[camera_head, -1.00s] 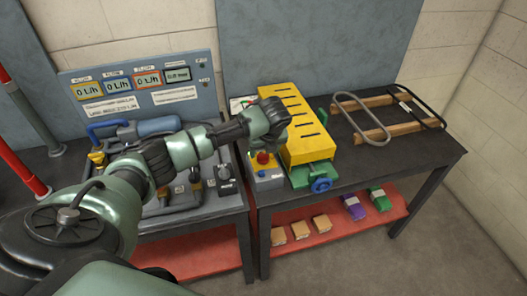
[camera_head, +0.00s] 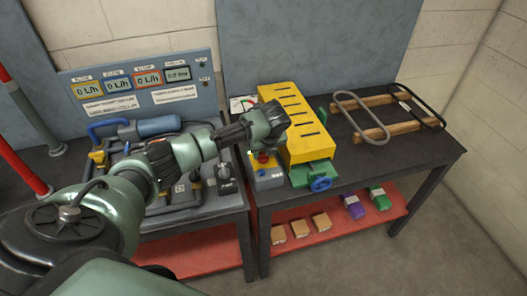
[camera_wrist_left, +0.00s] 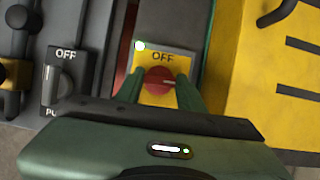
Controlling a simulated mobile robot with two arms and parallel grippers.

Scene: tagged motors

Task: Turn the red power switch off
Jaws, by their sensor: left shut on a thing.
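The red power switch (camera_wrist_left: 157,78) is a round red knob on a yellow plate with an OFF label above it. A pale mark on the knob lies nearly level. In the head view the switch (camera_head: 263,156) is partly hidden by my gripper, on a small grey and yellow box (camera_head: 267,179) at the table's left front. My left gripper (camera_wrist_left: 159,87) points down over it, with its green fingers shut on the knob's two sides. My right gripper is in neither view.
The yellow slotted block (camera_head: 292,120) with a blue handwheel (camera_head: 320,184) stands close right of the box. A black OFF knob (camera_wrist_left: 64,85) is on the grey pump bench to the left. Metal loops (camera_head: 362,118) lie on wooden bars farther right.

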